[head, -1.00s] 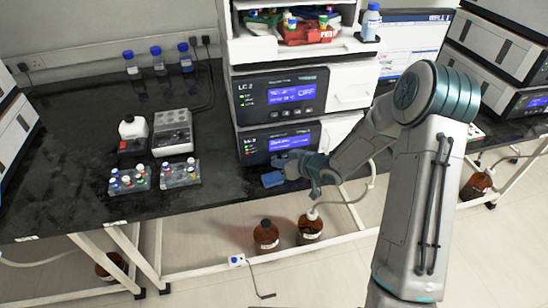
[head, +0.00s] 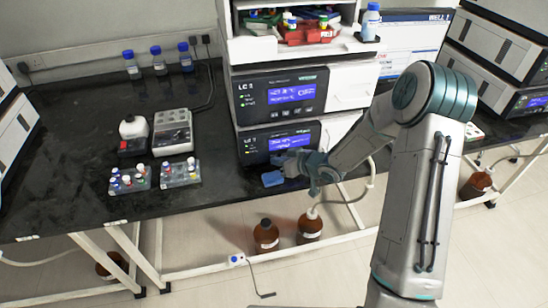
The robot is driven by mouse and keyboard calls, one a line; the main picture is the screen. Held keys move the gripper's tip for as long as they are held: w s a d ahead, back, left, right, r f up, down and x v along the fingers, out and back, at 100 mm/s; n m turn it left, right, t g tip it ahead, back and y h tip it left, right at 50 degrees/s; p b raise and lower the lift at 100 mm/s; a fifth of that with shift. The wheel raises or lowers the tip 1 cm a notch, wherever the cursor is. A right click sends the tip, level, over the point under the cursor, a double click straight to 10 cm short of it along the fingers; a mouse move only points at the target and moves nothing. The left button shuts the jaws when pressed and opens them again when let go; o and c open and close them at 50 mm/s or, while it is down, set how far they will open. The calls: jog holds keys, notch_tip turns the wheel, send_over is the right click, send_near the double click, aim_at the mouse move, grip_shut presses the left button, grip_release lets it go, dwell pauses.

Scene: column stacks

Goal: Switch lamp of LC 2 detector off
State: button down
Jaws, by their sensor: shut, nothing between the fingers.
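The LC 2 column stack shows two dark-fronted modules, one above the other. The upper module (head: 281,95) has a lit blue screen (head: 291,94), small green lights at its left and a row of buttons under the screen. The lower module (head: 279,141) also has a lit blue screen (head: 292,142); its lower right front is partly hidden by my arm. The small text is too blurred to tell which module is the detector. My gripper (head: 271,179) is shut and empty, its blue tip just in front of and below the lower module, near the bench's front edge.
Brown bottles (head: 266,236) stand on the floor below. A tray of coloured items (head: 306,35) and a blue-capped bottle (head: 371,21) sit on top.

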jog(key=shift+s, duration=0.1)
dwell(0.3)
jog(key=shift+s+d, duration=0.2)
jog(key=shift+s, duration=0.45)
jog(key=shift+s+d+b, duration=0.1)
jog(key=shift+s+d, duration=0.15)
jog(key=shift+s, duration=0.55)
jog(key=shift+s+d+b, duration=0.15)
jog(key=shift+s+d, duration=0.05)
jog(key=shift+s, duration=0.65)
jog(key=shift+s+d+b, duration=0.1)
jog(key=shift+s+d, duration=0.15)
jog(key=shift+s, duration=0.55)
jog(key=shift+d, duration=0.1)
